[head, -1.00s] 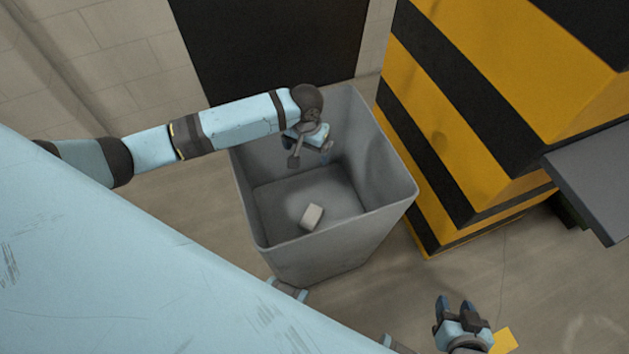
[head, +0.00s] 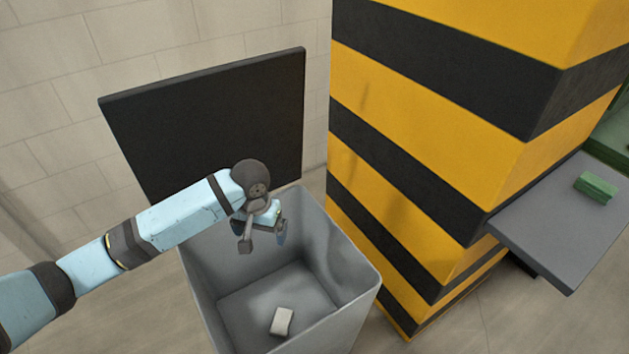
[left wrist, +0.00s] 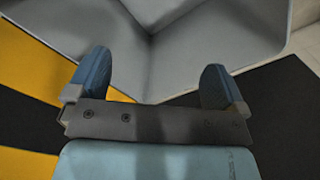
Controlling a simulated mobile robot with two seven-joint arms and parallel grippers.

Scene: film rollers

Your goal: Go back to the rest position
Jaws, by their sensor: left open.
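My left gripper (head: 264,237) is over the open top of a grey bin (head: 336,245) in the head view. In the left wrist view its two blue fingers (left wrist: 155,85) stand wide apart with nothing between them. The bin's inner walls (left wrist: 200,45) fill the upper part of that view. A small pale block (head: 281,321) lies on the bin floor, apart from the gripper. My right gripper is outside the current views.
A yellow and black striped pillar (head: 430,130) stands right of the bin. A grey shelf (head: 555,235) juts out beyond it, with a green block (head: 596,187) on it. A black panel (head: 215,120) stands behind the bin against the tiled wall.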

